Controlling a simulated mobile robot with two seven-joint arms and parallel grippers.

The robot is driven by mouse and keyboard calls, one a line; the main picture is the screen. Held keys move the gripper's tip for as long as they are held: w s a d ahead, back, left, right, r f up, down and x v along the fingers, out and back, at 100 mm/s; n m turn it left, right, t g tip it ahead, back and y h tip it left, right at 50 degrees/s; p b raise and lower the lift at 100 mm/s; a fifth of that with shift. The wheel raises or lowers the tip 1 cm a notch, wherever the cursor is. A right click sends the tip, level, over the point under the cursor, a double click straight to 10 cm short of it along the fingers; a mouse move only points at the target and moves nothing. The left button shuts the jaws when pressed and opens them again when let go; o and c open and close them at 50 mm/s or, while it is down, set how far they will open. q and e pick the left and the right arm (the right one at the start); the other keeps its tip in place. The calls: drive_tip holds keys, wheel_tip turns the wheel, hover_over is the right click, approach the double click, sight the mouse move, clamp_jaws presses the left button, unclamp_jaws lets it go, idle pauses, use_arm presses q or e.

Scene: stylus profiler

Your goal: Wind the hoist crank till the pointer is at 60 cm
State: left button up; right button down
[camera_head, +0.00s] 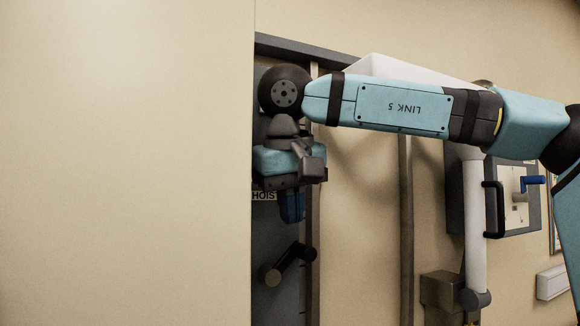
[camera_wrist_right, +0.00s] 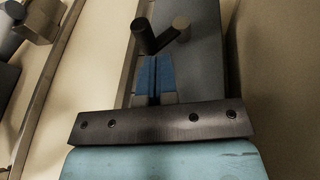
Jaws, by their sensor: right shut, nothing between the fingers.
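The hoist crank (camera_head: 287,263) is on a dark upright panel (camera_head: 275,230), below a label (camera_head: 264,196) reading "HOIS", its end hidden. The crank has a grey round hub, a dark arm and a dark knob. My right gripper (camera_head: 291,218) hangs above the crank with its blue fingers pointing down. They are shut with nothing between them. In the right wrist view, the fingers (camera_wrist_right: 154,62) point toward the crank (camera_wrist_right: 160,38); I cannot tell whether they touch it. The pointer and cm scale do not show. My left gripper is out of view.
A plain beige wall surface (camera_head: 125,160) fills the left and cuts off the hoist panel's left side. To the right are a white vertical tube (camera_head: 474,225), a black handle (camera_head: 494,208) and a box with a blue lever (camera_head: 530,181). My right arm crosses the upper picture.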

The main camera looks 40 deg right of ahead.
sight(304, 251)
drive_tip(key=f, duration=0.1)
drive_tip(key=d+f, duration=0.1)
drive_tip(key=s+f+p, duration=0.1)
drive_tip(key=shift+d, duration=0.25)
drive_tip(key=shift+d+f, duration=0.25)
drive_tip(key=shift+f, duration=0.1)
drive_tip(key=shift+w, duration=0.15)
drive_tip(key=shift+a, duration=0.1)
